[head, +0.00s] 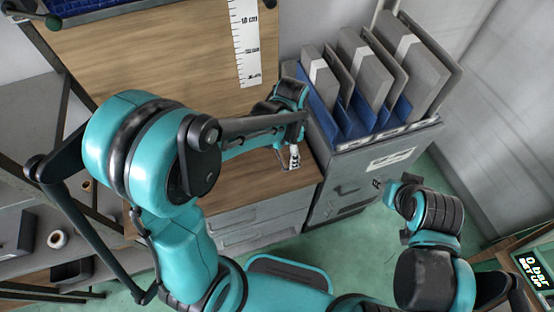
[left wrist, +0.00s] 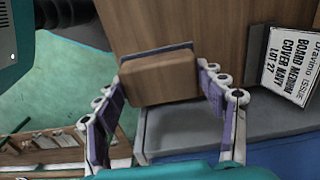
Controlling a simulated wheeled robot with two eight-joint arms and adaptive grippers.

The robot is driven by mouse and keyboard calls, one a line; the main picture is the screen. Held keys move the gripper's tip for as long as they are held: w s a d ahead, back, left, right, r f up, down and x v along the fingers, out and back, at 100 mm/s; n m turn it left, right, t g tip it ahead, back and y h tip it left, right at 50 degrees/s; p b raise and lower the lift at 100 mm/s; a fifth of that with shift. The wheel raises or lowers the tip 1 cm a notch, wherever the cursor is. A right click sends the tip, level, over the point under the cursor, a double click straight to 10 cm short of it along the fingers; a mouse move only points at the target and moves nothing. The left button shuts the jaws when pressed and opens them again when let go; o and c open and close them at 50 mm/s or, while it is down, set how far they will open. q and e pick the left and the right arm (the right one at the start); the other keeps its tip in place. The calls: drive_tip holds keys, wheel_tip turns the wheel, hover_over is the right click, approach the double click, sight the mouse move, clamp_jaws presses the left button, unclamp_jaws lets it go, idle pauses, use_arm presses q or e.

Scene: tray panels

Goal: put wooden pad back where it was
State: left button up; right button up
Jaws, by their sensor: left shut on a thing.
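The wooden pad (left wrist: 160,76), a brown block with a dark grey-blue layer along its far edge, sits between the fingers of my left gripper (left wrist: 165,85) in the left wrist view. The gripper is shut on it. In the head view my left gripper (head: 293,158) is over the right end of the wooden worktop (head: 262,180), beside the grey cabinet. The pad cannot be made out there. My right arm is at the lower right of the head view. Its end (head: 380,184) is small and dark, and its fingers cannot be made out.
A blue rack (head: 350,122) with several upright grey panels (head: 415,60) stands on the grey cabinet (head: 345,200). A white ruler (head: 244,45) is on the wooden back board. A printed sign (left wrist: 290,62) stands right of the pad. Green floor (head: 300,248) is open in front.

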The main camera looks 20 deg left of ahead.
sight(278, 153)
use_arm(q)
drive_tip(key=a+f, duration=0.2)
drive_tip(key=a, duration=0.1)
drive_tip(key=shift+w+a, duration=0.15)
wheel_tip(278, 153, down, 4)
drive_tip(key=shift+f+b, duration=0.15)
drive_tip(key=shift+b, duration=0.8)
drive_tip(key=o, duration=1)
